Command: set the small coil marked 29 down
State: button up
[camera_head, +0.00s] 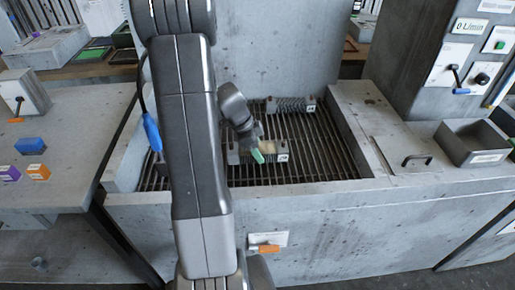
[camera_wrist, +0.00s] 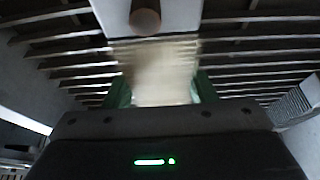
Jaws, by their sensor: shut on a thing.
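A small ribbed coil (camera_head: 277,147) with a white tag lies at or just above the dark slatted grate in the middle of the head view. The number on its tag is too small to read surely. My gripper (camera_head: 258,154) is at this coil, one green fingertip showing. In the wrist view my gripper (camera_wrist: 165,91) is shut on a pale beige part (camera_wrist: 165,72), with a green finger on either side. A pale end piece with a round brown knob (camera_wrist: 145,18) shows beyond it. I cannot tell whether the coil touches the slats.
A second tagged coil (camera_head: 290,105) lies farther back on the grate (camera_head: 330,160). Concrete walls surround the grate. A grey bin (camera_head: 472,143) and a dark handle (camera_head: 416,159) are at the right. Blue, purple and orange blocks lie on the left table (camera_head: 60,185).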

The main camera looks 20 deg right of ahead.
jog(key=shift+r, duration=0.1)
jog(key=o, duration=1.3)
jog(key=v, duration=1.2)
